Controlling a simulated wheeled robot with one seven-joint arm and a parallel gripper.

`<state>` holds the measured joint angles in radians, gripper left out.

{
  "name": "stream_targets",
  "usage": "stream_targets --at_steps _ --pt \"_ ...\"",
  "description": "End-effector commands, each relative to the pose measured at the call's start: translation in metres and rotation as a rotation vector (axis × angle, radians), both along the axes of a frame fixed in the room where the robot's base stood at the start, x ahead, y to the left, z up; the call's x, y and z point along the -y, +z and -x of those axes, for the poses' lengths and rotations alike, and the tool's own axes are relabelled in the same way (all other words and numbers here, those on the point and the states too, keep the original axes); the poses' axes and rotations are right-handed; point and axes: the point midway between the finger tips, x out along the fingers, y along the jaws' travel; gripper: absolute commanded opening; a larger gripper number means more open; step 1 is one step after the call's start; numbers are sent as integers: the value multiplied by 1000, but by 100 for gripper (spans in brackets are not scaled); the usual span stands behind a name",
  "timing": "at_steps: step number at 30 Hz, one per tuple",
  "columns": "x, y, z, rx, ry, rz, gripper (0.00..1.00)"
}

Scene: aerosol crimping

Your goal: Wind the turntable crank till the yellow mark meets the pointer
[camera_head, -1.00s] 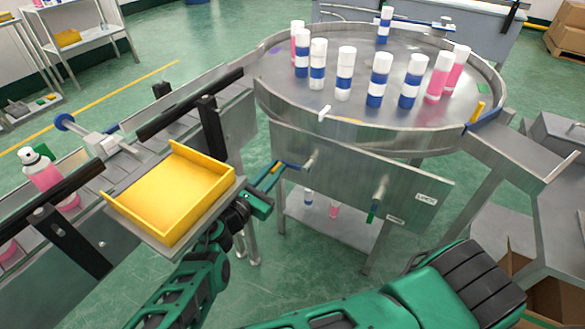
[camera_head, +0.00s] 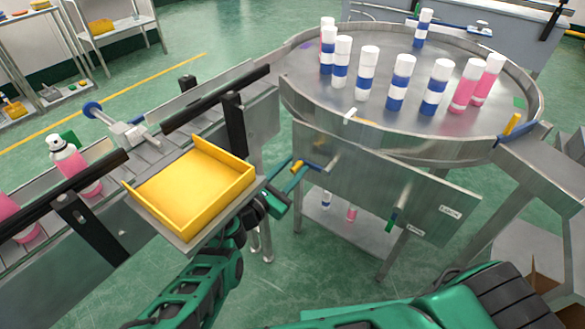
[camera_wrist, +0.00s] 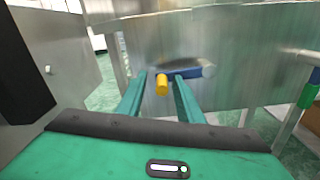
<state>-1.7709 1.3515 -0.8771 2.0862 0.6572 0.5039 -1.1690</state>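The round grey turntable (camera_head: 440,120) stands at the upper right with several bottles on it. A yellow mark (camera_head: 511,124) shows at its right rim, above a blue strip. A small white tab (camera_head: 349,116), perhaps the pointer, sits at its near left rim, well away from the mark. The crank on the panel below has a blue arm (camera_wrist: 185,73) and a yellow knob (camera_head: 297,165). In the wrist view the knob (camera_wrist: 162,86) lies between the tips of my gripper (camera_wrist: 163,78). The fingers are open, with gaps on both sides of the knob.
A second handle with a green grip (camera_head: 391,222) is on the same panel (camera_head: 350,175), to the right. A yellow tray (camera_head: 195,187) stands left of my gripper. A conveyor with pink bottles (camera_head: 72,163) runs along the left.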

Motion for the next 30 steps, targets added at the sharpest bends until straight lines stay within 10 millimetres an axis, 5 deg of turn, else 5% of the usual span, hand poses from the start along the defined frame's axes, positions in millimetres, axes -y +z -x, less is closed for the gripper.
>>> stream_targets --at_steps 21,30 --pt "-64 -1 74 -2 3 -2 33" --pt "-70 -1 82 -2 1 0 33"
